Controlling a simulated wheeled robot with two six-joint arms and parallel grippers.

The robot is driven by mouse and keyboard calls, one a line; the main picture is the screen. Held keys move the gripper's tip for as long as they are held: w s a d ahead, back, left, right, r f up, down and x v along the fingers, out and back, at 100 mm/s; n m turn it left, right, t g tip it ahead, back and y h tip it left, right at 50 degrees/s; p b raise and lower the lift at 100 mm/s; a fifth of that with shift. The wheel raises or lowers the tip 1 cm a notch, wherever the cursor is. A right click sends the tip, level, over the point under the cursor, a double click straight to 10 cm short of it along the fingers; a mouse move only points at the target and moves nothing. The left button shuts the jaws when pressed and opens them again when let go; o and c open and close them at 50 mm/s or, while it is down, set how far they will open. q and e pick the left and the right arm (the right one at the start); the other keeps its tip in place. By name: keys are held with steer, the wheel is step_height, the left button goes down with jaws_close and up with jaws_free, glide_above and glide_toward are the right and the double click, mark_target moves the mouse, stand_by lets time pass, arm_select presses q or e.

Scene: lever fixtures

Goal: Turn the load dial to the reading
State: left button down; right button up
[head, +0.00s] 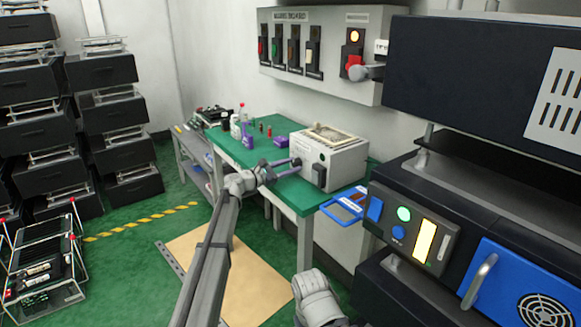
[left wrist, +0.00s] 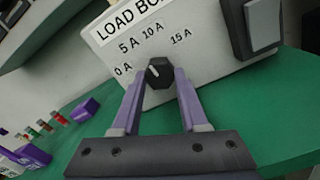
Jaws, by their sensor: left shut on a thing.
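The load box (head: 330,158) is a pale box on the green-topped bench. In the left wrist view its face (left wrist: 200,40) reads "LOAD BO…" with marks 0 A, 5 A, 10 A and 15 A. The black load dial (left wrist: 159,72) sits below the marks, and its white pointer line slants up to the left, roughly between 0 A and 5 A. My left gripper (left wrist: 158,82) is shut on the dial, one purple finger on each side. In the head view my left gripper (head: 284,167) reaches the box's left face. My right gripper does not show; only part of my right arm shows at the bottom.
Bottles and small purple items (head: 245,130) stand left on the green bench (head: 262,150). A wall panel (head: 322,50) hangs above; black equipment fills the right.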

arm_select(q)
steer(key=shift+n, duration=1.2)
steer(key=shift+c, duration=2.2)
jaws_free()
steer(key=shift+s+a, duration=0.1)
steer(key=v, duration=0.7)
steer(key=shift+s+a, duration=0.2)
steer(key=shift+a, duration=0.05)
steer(key=shift+w+d, duration=0.1)
steer(key=shift+x, duration=3.8)
